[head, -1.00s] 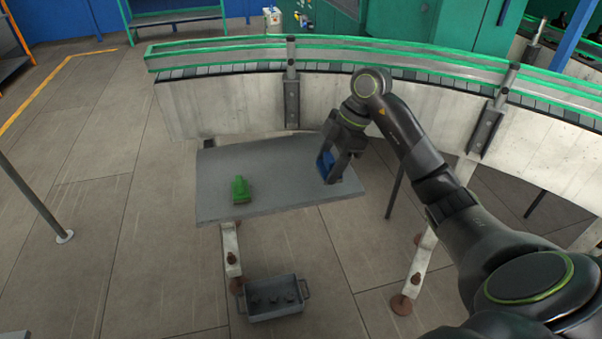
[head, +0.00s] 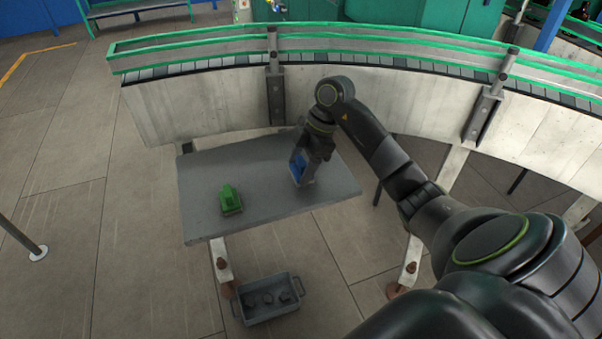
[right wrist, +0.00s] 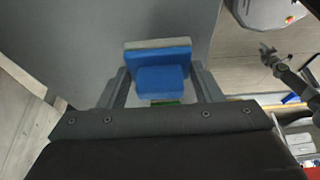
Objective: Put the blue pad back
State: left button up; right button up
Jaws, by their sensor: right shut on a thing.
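The blue pad (head: 297,167) is between the fingers of my right gripper (head: 302,172), over the right part of the grey table (head: 265,200). In the right wrist view the blue pad (right wrist: 160,70) has a pale grey layer along its far edge. The right gripper (right wrist: 163,85) is shut on it, one finger on each side. I cannot tell whether the pad touches the table. A green pad-like block with a raised handle (head: 230,200) sits on the left part of the table. My left gripper is not in view.
A curved conveyor with green rails (head: 200,48) runs behind the table. The table's middle is clear between the two pads.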

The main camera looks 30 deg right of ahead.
aim_at(301, 174)
notch_tip(301, 174, down, 3)
jog(key=shift+r, duration=0.2)
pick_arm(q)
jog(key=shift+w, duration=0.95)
pick_arm(e)
jog(key=shift+f, duration=0.3)
jog(key=o, duration=0.9)
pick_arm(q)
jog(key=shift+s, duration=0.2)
pick_arm(e)
jog(key=shift+o, duration=0.2)
jog(key=shift+r, duration=0.2)
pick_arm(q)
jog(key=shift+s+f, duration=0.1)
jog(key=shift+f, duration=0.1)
pick_arm(e)
jog(key=v, duration=1.1)
jog(key=shift+d+r, duration=0.2)
jog(key=shift+r, duration=0.15)
jog(key=shift+s, duration=0.1)
